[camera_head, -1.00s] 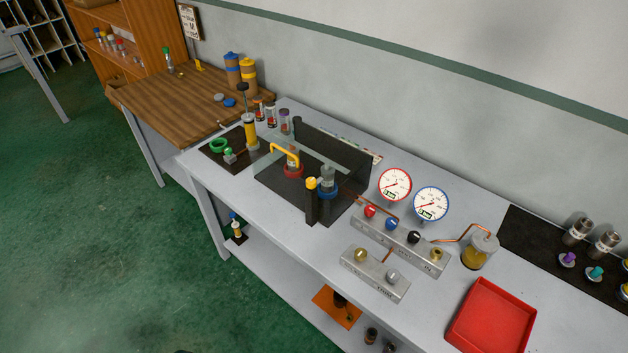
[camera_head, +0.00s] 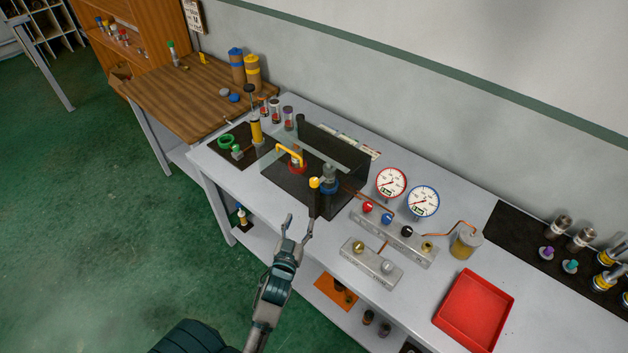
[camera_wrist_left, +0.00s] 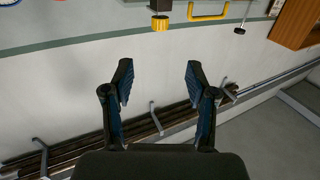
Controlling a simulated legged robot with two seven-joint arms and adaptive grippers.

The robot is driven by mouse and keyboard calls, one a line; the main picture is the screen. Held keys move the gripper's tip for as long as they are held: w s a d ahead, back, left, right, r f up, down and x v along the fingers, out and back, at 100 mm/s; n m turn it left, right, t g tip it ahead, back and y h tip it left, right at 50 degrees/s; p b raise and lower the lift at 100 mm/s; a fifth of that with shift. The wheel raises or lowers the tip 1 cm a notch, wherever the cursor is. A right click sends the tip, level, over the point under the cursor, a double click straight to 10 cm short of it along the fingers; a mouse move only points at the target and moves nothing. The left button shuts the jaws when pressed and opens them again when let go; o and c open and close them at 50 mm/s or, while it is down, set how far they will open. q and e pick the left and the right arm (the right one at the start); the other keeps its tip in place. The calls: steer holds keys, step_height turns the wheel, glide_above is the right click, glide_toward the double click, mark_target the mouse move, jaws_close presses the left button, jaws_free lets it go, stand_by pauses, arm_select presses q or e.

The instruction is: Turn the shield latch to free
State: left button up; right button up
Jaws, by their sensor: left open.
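The shield latch appears to be the yellow knob (camera_head: 314,183) on top of a dark post (camera_head: 314,203) at the shield's front corner. A yellow knob also shows in the left wrist view (camera_wrist_left: 160,22), at the top edge. The clear shield (camera_head: 285,165) has a yellow handle (camera_head: 290,151) and stands around a red-ringed and a blue-ringed fitting. My left gripper (camera_head: 299,224) is open and empty, at the bench's front edge, below and in front of the knob, apart from it. In the left wrist view its spread fingers (camera_wrist_left: 158,82) have nothing between them. My right gripper does not show.
Two dial gauges (camera_head: 391,182) and valve blocks (camera_head: 376,263) stand right of the shield. A red tray (camera_head: 474,311) lies further right. A yellow cylinder (camera_head: 256,132) on a dark mat stands to the left. The floor at left is clear.

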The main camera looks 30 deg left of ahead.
mark_target(313, 186)
arm_select(q)
steer(key=p+x, duration=0.1)
steer(key=x, duration=1.6)
steer(key=shift+w+f+p, duration=0.1)
steer(key=shift+f+p, duration=0.05)
steer(key=shift+p, duration=0.15)
jaws_close()
